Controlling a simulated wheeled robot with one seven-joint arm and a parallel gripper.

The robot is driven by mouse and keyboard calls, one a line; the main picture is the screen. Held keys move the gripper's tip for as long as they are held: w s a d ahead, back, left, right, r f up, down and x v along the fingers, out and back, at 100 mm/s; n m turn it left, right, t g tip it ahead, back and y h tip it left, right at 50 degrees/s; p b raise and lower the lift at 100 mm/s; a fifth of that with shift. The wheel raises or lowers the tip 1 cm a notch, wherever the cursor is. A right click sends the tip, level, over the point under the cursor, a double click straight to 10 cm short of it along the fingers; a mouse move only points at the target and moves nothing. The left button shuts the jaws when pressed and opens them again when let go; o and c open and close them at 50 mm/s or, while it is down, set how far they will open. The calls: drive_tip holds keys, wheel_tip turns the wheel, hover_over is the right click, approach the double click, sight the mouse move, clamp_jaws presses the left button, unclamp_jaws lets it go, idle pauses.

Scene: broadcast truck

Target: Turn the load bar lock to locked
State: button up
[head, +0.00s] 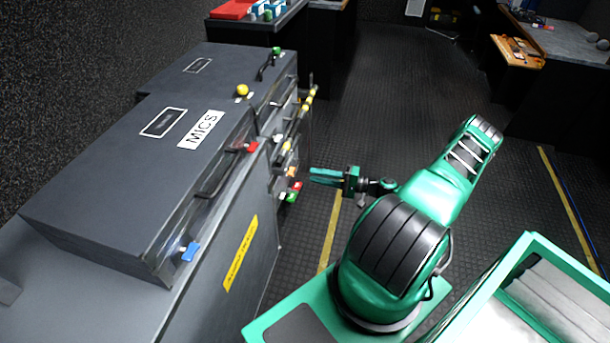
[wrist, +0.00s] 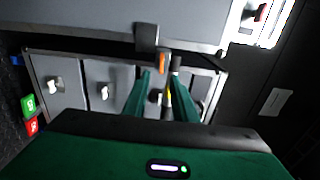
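My gripper (head: 314,176) points left at the case fronts in the head view, a short gap from them. In the wrist view its two green fingers (wrist: 163,82) are apart, with nothing held between them. A dark bar with yellow marks (wrist: 168,94) and an orange piece (wrist: 162,63) show in line with the gap. I cannot tell for certain which part is the load bar lock.
The grey MICS case (head: 150,185) sits on a cabinet with a yellow label (head: 241,253). A yellow-marked bar (head: 307,102) stands by the farther case. A green-rimmed bin (head: 470,303) is at lower right. The ribbed dark floor (head: 390,100) is open beyond my arm.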

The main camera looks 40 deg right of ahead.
sight(290, 171)
drive_tip(key=shift+v, duration=1.3)
drive_tip(key=w+a+n, duration=0.1)
drive_tip(key=w+a, duration=0.6)
drive_tip(key=w, duration=0.1)
drive_tip(key=shift+w+a, duration=0.1)
drive_tip(key=shift+w, duration=0.05)
clamp_jaws()
